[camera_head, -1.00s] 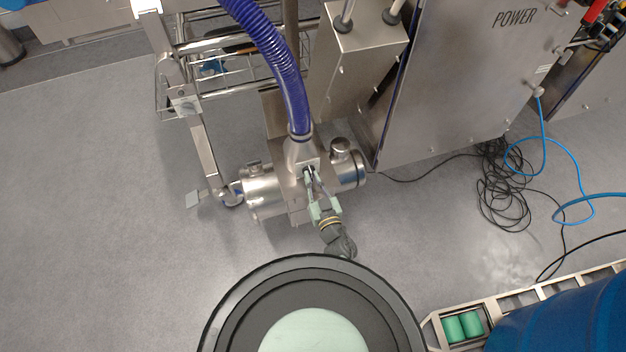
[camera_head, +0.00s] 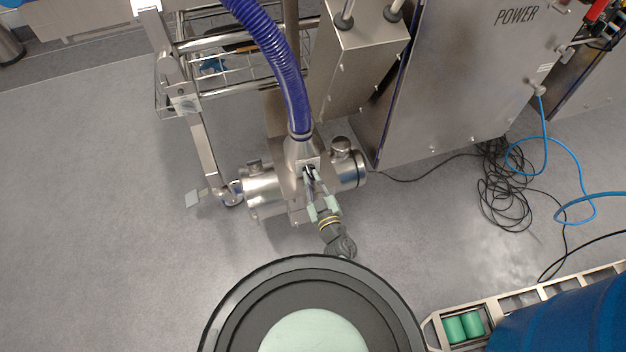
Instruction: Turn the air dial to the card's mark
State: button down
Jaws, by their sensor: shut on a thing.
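My gripper (camera_head: 312,178), with pale green and grey parts, reaches up from below to the front of a steel blower unit (camera_head: 262,193). Its fingertips are closed around the small dark air dial (camera_head: 310,171) on the unit's front, below the blue hose. The fingers cover most of the dial, so its pointer cannot be made out. A small pale plate (camera_head: 311,160) shows just above the fingertips. It may be the card, but no mark on it is readable at this size.
A ribbed blue hose (camera_head: 277,55) rises from the unit. A steel cabinet marked POWER (camera_head: 455,80) stands at right, with coiled black cable (camera_head: 505,190) on the floor. A wire rack (camera_head: 215,75) stands behind left. The grey floor (camera_head: 90,200) at left is clear.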

jog(key=shift+n, duration=0.9)
jog(key=c, duration=1.6)
grip_release()
